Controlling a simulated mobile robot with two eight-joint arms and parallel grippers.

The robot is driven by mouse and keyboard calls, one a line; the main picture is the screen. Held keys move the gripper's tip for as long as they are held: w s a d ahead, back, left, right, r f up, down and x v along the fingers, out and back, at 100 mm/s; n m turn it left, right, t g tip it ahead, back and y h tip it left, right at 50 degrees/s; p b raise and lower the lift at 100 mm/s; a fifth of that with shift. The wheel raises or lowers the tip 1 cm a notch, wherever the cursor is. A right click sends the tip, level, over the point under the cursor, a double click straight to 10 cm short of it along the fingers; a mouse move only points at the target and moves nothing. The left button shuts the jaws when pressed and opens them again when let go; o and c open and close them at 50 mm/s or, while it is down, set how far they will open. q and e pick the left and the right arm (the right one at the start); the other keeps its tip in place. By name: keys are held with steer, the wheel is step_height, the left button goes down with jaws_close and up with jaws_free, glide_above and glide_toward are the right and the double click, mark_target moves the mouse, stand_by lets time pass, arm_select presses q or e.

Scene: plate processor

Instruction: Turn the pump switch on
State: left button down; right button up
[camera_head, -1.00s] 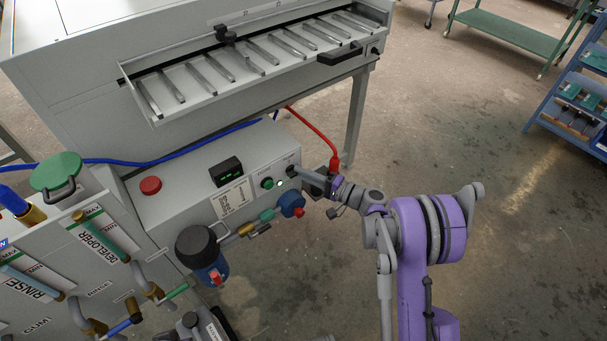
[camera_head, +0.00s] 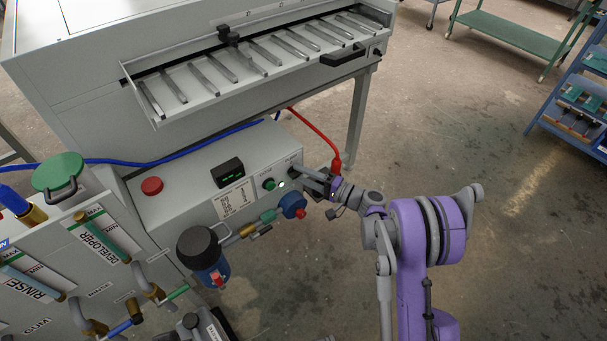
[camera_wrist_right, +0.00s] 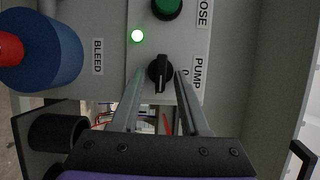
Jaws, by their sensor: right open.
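The pump switch (camera_wrist_right: 160,72) is a black rotary knob on a grey panel beside the "PUMP" label in the right wrist view. Its pointer lies roughly along the picture's vertical. My right gripper (camera_wrist_right: 159,80) is open, with one finger on each side of the knob. I cannot tell whether the fingers touch it. In the head view my right gripper (camera_head: 298,171) is at the right end of the control panel (camera_head: 195,196) and hides the switch. My left gripper is not in view.
A lit green lamp (camera_wrist_right: 137,36) and green button (camera_wrist_right: 167,6) are near the switch. A blue valve knob (camera_wrist_right: 50,50) is at the left, by the "BLEED" label. A red emergency button (camera_head: 152,186) is on the panel's left. Open floor (camera_head: 470,220) lies to the right.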

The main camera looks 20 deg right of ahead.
steer(key=shift+d, duration=0.1)
steer(key=p+v, duration=0.1)
steer(key=v, duration=0.9)
steer(key=shift+s+d+p, duration=0.2)
steer(key=shift+s+p, duration=0.1)
steer(key=shift+s, duration=0.05)
steer(key=shift+r, duration=0.1)
